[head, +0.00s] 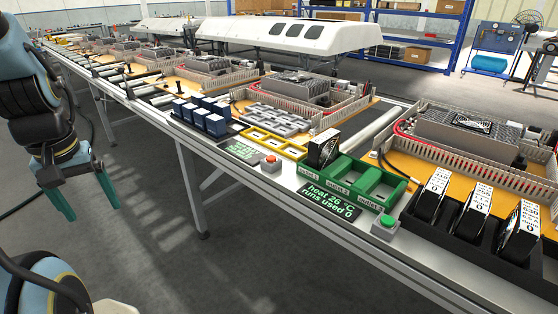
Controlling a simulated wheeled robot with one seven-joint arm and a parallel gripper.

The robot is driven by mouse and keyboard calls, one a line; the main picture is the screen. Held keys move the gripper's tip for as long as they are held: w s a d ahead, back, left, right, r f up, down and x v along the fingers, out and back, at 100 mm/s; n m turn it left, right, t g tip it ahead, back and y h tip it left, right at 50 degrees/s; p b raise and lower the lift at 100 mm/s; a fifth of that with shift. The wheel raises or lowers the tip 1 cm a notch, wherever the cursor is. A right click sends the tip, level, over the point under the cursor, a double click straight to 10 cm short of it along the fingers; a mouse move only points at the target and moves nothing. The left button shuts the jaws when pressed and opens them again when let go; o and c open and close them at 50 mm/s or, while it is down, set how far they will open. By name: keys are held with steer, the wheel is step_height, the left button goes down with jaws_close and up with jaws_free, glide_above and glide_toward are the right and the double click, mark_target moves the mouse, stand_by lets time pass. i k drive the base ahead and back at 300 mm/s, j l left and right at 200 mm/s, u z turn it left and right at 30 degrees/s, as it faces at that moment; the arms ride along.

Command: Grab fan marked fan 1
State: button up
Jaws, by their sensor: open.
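Three black fans with white label strips stand tilted in a black tray (485,262) at the right: a left one (432,196), a middle one (473,212) and a right one (522,232). Their label marks are too small to read surely, so I cannot tell which is fan 1. Another black fan (323,148) stands in the left slot of the green outlet holder (345,188); its other two slots look empty. My gripper (88,204) hangs open and empty at the left, off the bench's front side, far from all the fans.
A green button box (385,228) and a display (329,201) sit at the bench's front edge. A red button box (271,164), yellow frame (262,142) and blue blocks (205,117) stand further left. The floor (240,250) before the bench is clear.

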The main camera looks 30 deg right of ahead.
mark_target(431, 195)
steer(key=k+l, duration=0.2)
steer(key=k, duration=0.3)
steer(key=k+l, duration=0.2)
steer(key=k, duration=0.35)
